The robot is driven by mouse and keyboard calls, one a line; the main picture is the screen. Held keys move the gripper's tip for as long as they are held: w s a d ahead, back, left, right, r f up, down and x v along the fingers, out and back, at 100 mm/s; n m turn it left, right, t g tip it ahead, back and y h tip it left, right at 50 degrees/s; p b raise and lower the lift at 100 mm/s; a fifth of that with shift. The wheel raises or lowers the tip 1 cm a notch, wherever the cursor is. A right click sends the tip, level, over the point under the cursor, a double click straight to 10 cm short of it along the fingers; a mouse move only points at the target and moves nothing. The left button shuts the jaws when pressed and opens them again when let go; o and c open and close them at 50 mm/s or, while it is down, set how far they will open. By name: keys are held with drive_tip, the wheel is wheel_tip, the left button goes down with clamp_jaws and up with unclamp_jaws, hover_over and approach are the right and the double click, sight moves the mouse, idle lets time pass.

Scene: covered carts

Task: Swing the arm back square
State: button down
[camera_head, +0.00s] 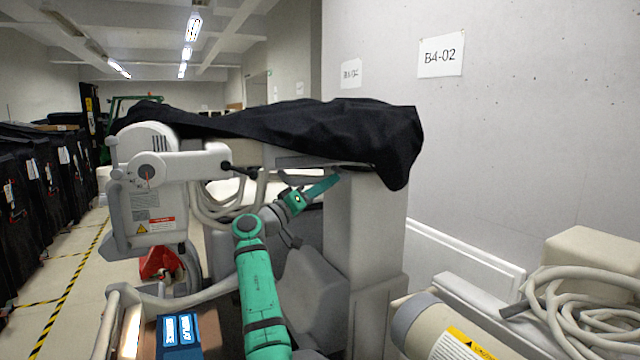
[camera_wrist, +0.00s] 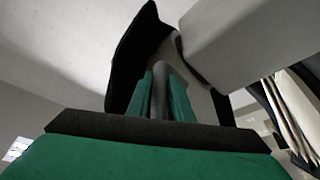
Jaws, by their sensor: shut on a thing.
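A white and grey machine with a jointed arm (camera_head: 195,165) stands ahead in the head view. Its boxy head (camera_head: 150,200) hangs at the left and its thick column (camera_head: 365,230) stands at the right. A black cover (camera_head: 300,130) drapes over the top of the arm and column. My gripper (camera_head: 328,184) reaches up beneath the cover's edge, just left of the column. In the wrist view my gripper (camera_wrist: 158,88) has its green fingers shut on a grey bar (camera_wrist: 158,100). The cover hides where the bar joins the machine.
Dark covered carts (camera_head: 40,180) line the left side, beside a floor aisle with yellow-black tape (camera_head: 75,280). A pale wall (camera_head: 520,130) stands close at the right. Coiled hose (camera_head: 580,305) and a pale cylinder (camera_head: 435,325) lie at the front right. A blue box (camera_head: 180,335) is at the front left.

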drive_tip(key=shift+s+d+r+m+h, duration=0.3)
drive_tip(key=shift+s+d+r, duration=0.3)
drive_tip(key=shift+r, duration=0.1)
drive_tip(key=c, duration=1.8)
unclamp_jaws()
drive_tip(key=shift+a+r, duration=0.1)
drive_tip(key=shift+a, duration=0.05)
drive_tip(key=shift+o, duration=0.9)
drive_tip(key=shift+s+a, duration=0.15)
drive_tip(key=shift+a, duration=0.05)
drive_tip(key=v, duration=1.1)
drive_tip(key=shift+a, duration=0.25)
